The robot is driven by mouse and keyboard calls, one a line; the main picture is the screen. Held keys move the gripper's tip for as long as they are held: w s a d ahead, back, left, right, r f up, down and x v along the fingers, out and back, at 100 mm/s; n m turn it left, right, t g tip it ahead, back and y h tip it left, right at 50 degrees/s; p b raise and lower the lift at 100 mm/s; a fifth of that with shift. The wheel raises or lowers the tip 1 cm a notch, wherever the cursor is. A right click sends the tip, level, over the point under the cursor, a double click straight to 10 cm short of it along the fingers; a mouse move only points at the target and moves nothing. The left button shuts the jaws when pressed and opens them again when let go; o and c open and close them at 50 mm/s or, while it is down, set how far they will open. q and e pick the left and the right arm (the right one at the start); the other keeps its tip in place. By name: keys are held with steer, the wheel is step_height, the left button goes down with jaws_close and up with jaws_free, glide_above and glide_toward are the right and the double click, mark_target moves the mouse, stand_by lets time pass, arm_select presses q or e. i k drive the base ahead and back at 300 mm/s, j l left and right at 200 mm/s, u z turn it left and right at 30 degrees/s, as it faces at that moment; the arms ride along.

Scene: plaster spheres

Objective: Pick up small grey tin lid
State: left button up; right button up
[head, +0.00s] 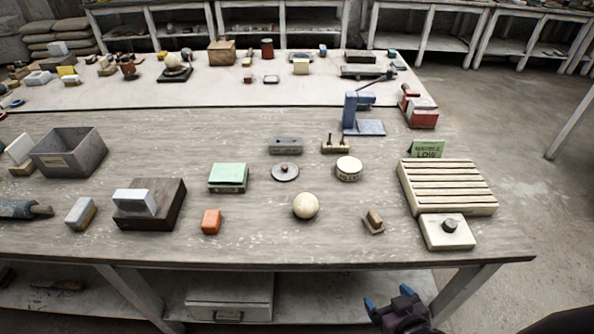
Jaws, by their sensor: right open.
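The small grey tin lid (285,172) is a flat round disc with a dark reddish-brown knob in its middle. It lies on the near worktable (330,240), a little right of the centre of the head view. My right gripper (388,297) shows at the bottom, right of centre, in front of the table's near edge. Its blue-tipped fingers are apart with nothing between them. It is well apart from the lid. My left gripper does not show.
A grey block (286,146) stands just behind the lid. A slatted rack (447,186) stands at the right.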

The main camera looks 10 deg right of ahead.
mark_target(285, 172)
steer(key=j+z, duration=0.25)
steer(key=j, duration=0.45)
steer(key=k+j+z, duration=0.1)
steer(key=j+z, duration=0.15)
steer(key=j, duration=0.4)
